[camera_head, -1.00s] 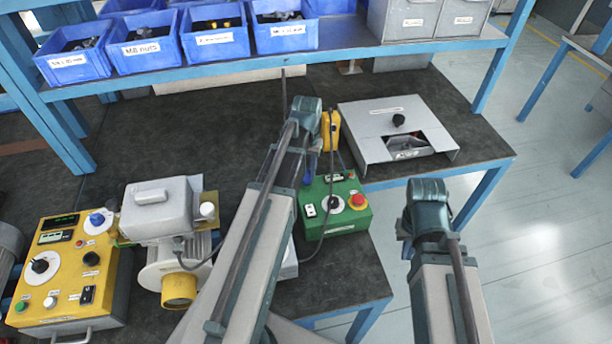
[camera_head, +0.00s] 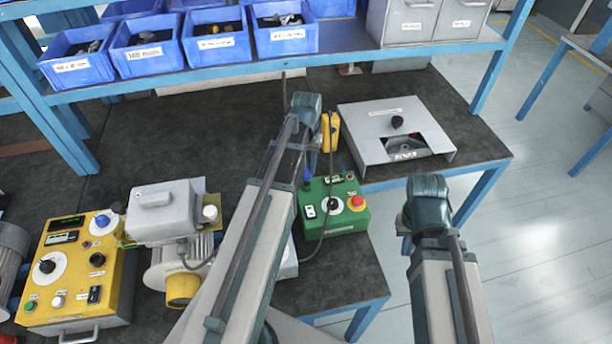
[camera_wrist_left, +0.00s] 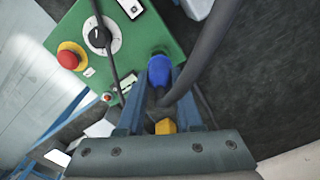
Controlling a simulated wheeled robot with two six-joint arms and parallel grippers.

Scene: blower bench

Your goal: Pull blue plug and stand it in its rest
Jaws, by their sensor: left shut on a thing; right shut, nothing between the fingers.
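The blue plug (camera_wrist_left: 158,70) is between the fingertips of my left gripper (camera_wrist_left: 160,88) in the left wrist view. The gripper is shut on it. In the head view the plug (camera_head: 307,173) shows as a small blue patch beside my left wrist, at the left back corner of the green control box (camera_head: 333,221). I cannot tell whether it is clear of a socket. My right gripper (camera_head: 427,205) is in the air right of the bench; its fingers are mostly hidden by its wrist. I cannot make out the plug's rest.
A thin dark cable crosses the green box. A grey fixture (camera_head: 372,150) is at the back right. A blower (camera_head: 180,255) and yellow control box (camera_head: 80,275) are at the left. Blue bins line the shelf.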

